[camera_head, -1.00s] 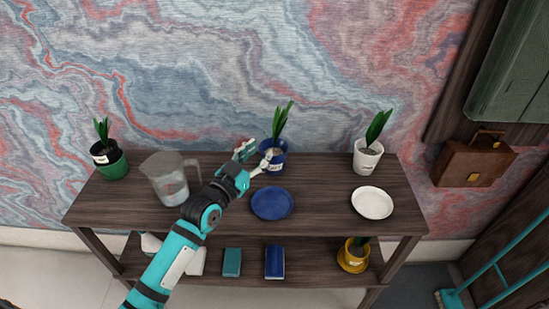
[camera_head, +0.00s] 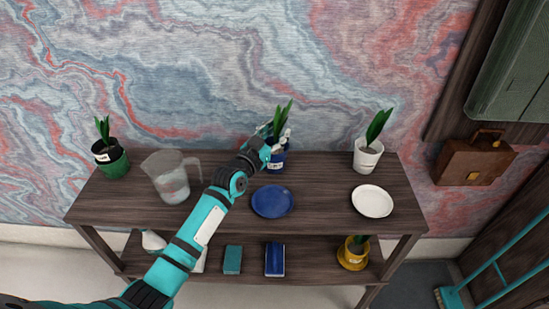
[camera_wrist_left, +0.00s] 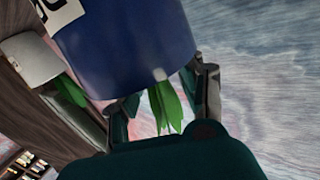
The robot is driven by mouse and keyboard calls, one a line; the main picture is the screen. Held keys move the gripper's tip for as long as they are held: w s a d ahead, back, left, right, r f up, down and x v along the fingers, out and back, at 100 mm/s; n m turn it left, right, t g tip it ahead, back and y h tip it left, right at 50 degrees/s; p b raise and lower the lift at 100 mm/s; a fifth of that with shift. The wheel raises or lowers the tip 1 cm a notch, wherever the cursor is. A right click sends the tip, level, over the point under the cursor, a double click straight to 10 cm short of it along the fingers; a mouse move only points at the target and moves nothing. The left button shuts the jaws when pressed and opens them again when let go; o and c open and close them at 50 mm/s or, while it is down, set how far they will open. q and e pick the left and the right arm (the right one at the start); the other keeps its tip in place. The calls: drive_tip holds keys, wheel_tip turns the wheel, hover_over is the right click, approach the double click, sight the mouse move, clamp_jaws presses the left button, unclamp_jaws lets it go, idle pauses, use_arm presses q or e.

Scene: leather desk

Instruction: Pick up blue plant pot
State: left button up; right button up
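The blue plant pot (camera_head: 278,161) stands upright at the back middle of the shelf top, with green leaves and a white label. My left gripper (camera_head: 275,134) is at the pot's upper part, its fingers apart on either side of the leaves. In the left wrist view the blue pot (camera_wrist_left: 125,45) is very close and appears inverted, leaves downward. The left gripper's fingers (camera_wrist_left: 162,105) are spread near its rim there; firm contact cannot be made out. My right gripper is not in view.
A clear jug (camera_head: 170,178) and a green pot (camera_head: 112,161) stand left. A blue plate (camera_head: 272,202) lies in front, with a white pot (camera_head: 367,157) and white plate (camera_head: 372,202) right. A yellow pot (camera_head: 352,256) and books are on the lower shelf.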

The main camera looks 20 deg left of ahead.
use_arm(q)
clamp_jaws()
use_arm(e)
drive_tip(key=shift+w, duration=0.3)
use_arm(q)
drive_tip(key=shift+r, duration=0.1)
